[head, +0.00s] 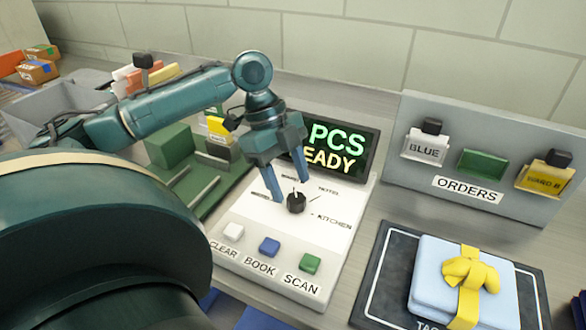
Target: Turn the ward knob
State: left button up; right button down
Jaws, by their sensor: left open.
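The black ward knob (296,203) sits on the white face of the control panel (245,215), with a light pointer mark on its top. Printed labels ring it; "KITCHEN" and "HOTEL" can be read, and those on the left are too small or partly covered. My left gripper (274,183) is open and points down over the panel. Its fingers are close to the knob, at its upper left; I cannot tell whether they touch it. The screen (340,150) behind reads "PCS" and "EADY", partly hidden by the gripper. My right gripper is not in view.
White, blue (269,246) and green buttons labelled CLEAR, BOOK and SCAN line the panel's front. An ORDERS board (400,190) with tags stands right. A blue folded bundle with a yellow bow (427,290) lies on a dark mat. A green fixture (170,146) stands left.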

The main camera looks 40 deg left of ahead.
pick_arm(q)
jog(key=p+v, duration=0.1)
jog(key=v, duration=0.8)
jog(key=shift+a+r, duration=0.15)
jog(key=shift+r, duration=0.25)
